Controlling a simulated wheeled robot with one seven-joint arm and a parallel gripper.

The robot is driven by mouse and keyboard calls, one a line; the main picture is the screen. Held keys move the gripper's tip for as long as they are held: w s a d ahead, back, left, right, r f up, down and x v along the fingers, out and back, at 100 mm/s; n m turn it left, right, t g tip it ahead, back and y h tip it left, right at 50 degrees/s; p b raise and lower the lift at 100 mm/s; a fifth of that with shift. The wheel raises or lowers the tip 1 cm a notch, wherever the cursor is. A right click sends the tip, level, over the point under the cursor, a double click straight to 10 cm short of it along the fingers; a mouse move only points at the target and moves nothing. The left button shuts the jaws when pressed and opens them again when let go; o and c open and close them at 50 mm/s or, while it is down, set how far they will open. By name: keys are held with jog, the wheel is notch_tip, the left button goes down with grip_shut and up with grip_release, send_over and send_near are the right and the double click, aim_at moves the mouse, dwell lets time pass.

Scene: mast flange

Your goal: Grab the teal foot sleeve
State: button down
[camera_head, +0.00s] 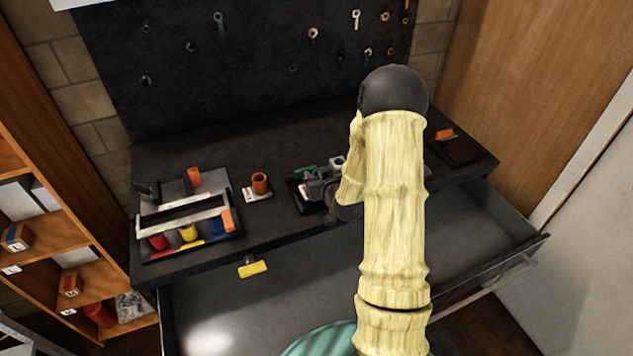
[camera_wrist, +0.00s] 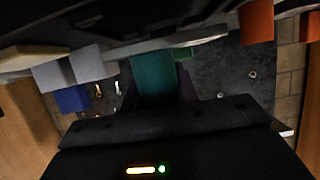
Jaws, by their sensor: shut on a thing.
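The teal foot sleeve (camera_wrist: 153,78) shows in the wrist view as a teal block at the middle, between the dark fingers of my gripper (camera_wrist: 155,92). My gripper is shut on it. In the head view my gripper (camera_head: 314,184) is low over a small dark tray (camera_head: 296,196) on the bench, partly hidden by my arm. A green piece (camera_head: 304,172) shows beside the fingers there; I cannot tell whether it is the sleeve. The far side of the sleeve and its lower end are hidden.
A grey block (camera_head: 338,162) stands close to my gripper. An orange cup (camera_head: 260,183) on a pale plate and a tray of coloured parts (camera_head: 186,254) are to the left. An open drawer (camera_head: 260,305) juts out in front. A pegboard (camera_head: 250,70) rises behind.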

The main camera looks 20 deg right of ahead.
notch_tip(320, 180, up, 8)
jog(key=shift+f+b, duration=0.1)
jog(key=shift+b, duration=0.3)
jog(key=shift+w+a, duration=0.1)
dwell(0.5)
